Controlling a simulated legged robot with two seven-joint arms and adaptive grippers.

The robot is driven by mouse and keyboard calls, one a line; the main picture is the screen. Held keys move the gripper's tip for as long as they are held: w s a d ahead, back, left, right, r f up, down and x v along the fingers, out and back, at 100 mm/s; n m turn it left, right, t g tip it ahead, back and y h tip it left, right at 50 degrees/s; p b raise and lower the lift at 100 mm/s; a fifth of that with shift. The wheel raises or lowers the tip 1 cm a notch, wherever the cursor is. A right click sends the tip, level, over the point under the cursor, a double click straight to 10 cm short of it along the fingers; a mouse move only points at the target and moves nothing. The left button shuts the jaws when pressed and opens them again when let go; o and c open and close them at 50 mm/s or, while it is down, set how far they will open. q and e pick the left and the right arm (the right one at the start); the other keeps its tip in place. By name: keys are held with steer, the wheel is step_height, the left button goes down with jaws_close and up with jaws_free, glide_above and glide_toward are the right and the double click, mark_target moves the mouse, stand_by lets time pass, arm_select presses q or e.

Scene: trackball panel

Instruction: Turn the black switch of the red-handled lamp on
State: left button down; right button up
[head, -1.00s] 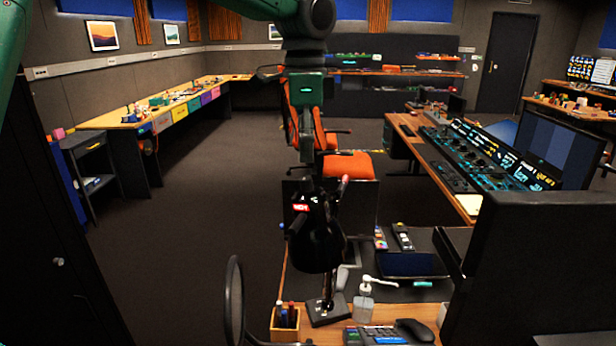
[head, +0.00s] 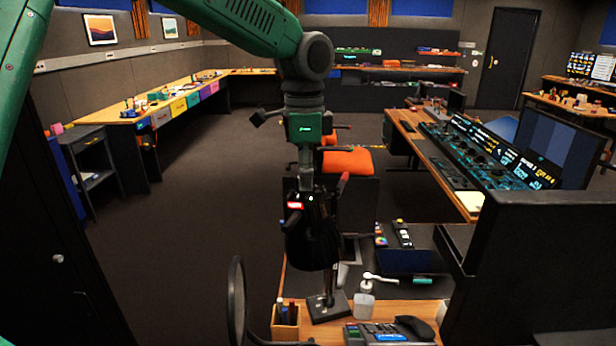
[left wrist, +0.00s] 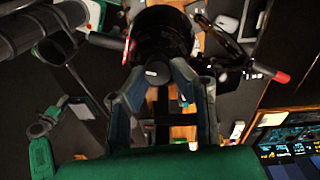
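The lamp (head: 318,240) has a dark shade on a stand with a black base at the desk's near edge, and a red handle (head: 342,183). A small red label shows on its left side. My left gripper (head: 307,184) points down at the top of the lamp. In the left wrist view the lamp's black shade (left wrist: 165,40) is at the top and its red handle (left wrist: 282,77) at the right. A round black knob, apparently the switch (left wrist: 157,73), shows between the tips of the open left gripper (left wrist: 160,70). Contact cannot be told. My right gripper is not seen.
A large dark monitor (head: 540,265) blocks the right. Open floor lies at the left.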

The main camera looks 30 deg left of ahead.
arm_select(q)
steer(key=shift+s+a+f, duration=0.15)
steer(key=shift+a+f, duration=0.05)
steer(key=shift+a, duration=0.15)
steer(key=shift+d+n, duration=0.6)
steer(key=shift+d, duration=0.05)
steer(key=shift+w+d+r+n, duration=0.1)
steer(key=shift+w+d+n, duration=0.2)
steer(key=shift+n, duration=0.4)
steer(key=shift+s+n, duration=0.1)
steer(key=shift+n, duration=0.3)
steer(key=n, duration=0.1)
steer(key=a+n, duration=0.1)
steer(key=shift+s+a+n+g, duration=0.1)
steer(key=shift+n+g, duration=0.2)
steer(key=shift+n, duration=0.1)
steer(key=shift+a+n+h, duration=0.2)
steer(key=shift+n+h, duration=0.2)
steer(key=shift+n, duration=0.5)
steer(key=n, duration=0.1)
steer(key=d+n, duration=0.1)
steer(key=n, duration=0.1)
steer(key=shift+d+h, duration=0.15)
steer(key=shift+h, duration=0.15)
steer(key=shift+a+n, duration=0.5)
steer(key=shift+n, duration=0.1)
